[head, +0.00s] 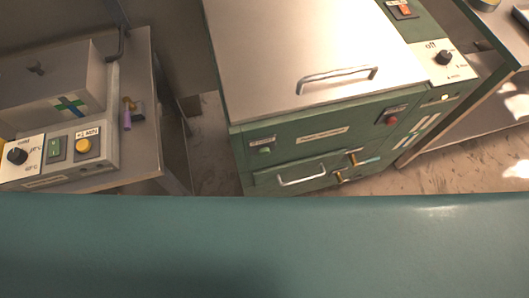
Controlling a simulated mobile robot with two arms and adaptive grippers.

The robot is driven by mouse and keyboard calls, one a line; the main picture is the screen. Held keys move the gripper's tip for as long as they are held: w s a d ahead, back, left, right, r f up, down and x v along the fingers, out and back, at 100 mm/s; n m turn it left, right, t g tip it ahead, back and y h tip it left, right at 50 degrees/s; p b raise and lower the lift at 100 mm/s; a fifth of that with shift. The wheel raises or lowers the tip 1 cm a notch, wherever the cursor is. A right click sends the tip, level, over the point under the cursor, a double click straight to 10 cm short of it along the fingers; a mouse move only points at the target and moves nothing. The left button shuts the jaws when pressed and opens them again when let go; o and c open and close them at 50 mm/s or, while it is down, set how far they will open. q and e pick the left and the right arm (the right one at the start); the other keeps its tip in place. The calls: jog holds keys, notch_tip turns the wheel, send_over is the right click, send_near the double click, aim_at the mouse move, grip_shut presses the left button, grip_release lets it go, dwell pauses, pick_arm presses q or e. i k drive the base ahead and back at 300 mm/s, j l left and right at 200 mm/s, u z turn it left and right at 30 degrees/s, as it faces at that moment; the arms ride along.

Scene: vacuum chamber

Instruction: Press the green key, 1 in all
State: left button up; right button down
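A small green key (265,150) sits on the upper left of the green cabinet's front (323,134), under a white label. A red key (391,120) is on the same front panel, further right. The cabinet has a pale metal lid (310,50) with a bar handle. A green rocker switch (57,148) also shows on the bench device at the left, beside a yellow button (83,145). Neither of my grippers is in view.
A grey bench (145,110) at the left holds the boxy device and a small purple-handled item (127,119). The cabinet's drawer handle (302,177) and brass fittings stick out below the keys. Another table stands at the right. A teal surface covers the bottom of the view.

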aim_at(264, 151)
jog(key=k+j+z, duration=0.1)
jog(key=j+z, duration=0.2)
jog(key=k+j+z, duration=0.15)
jog(key=j+z, duration=0.2)
jog(key=k+j+z, duration=0.3)
jog(key=j, duration=0.15)
jog(key=k+j+z, duration=0.1)
jog(key=j+z, duration=0.25)
